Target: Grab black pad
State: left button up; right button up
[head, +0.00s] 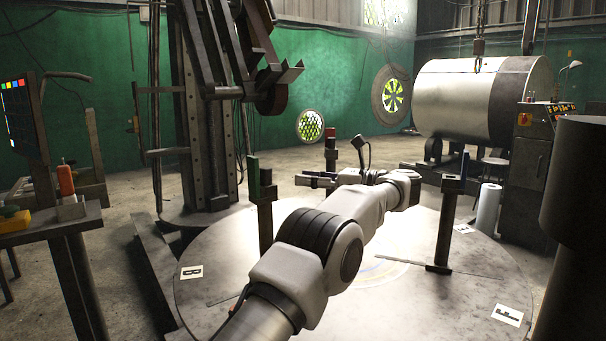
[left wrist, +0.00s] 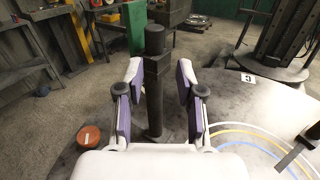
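In the left wrist view, a dark upright post with a thick black cylindrical top (left wrist: 154,40), which looks like the black pad, stands between the fingers of my left gripper (left wrist: 158,88). The fingers are spread with gaps on both sides of the post, and I see no grip on it. My right gripper is not in view.
The round platform (head: 225,300) carries other posts, one with a red top (head: 330,141) and a dark one (head: 446,225) at right. A tall machine column (head: 208,130) stands behind. A bench (head: 60,222) is at left. An orange-brown disc (left wrist: 89,137) lies low left.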

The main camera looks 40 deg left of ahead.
aim_at(271, 174)
pick_arm(q)
jog(key=s+a, duration=0.1)
jog(key=a, duration=0.1)
jog(key=s+a, duration=0.1)
jog(key=a, duration=0.1)
jog(key=shift+s+r, duration=0.35)
jog(key=x, duration=0.4)
jog(key=shift+w+f, duration=0.25)
jog(key=shift+w, duration=0.05)
jog(key=shift+s+r, duration=0.1)
jog(key=shift+c, duration=0.7)
grip_shut()
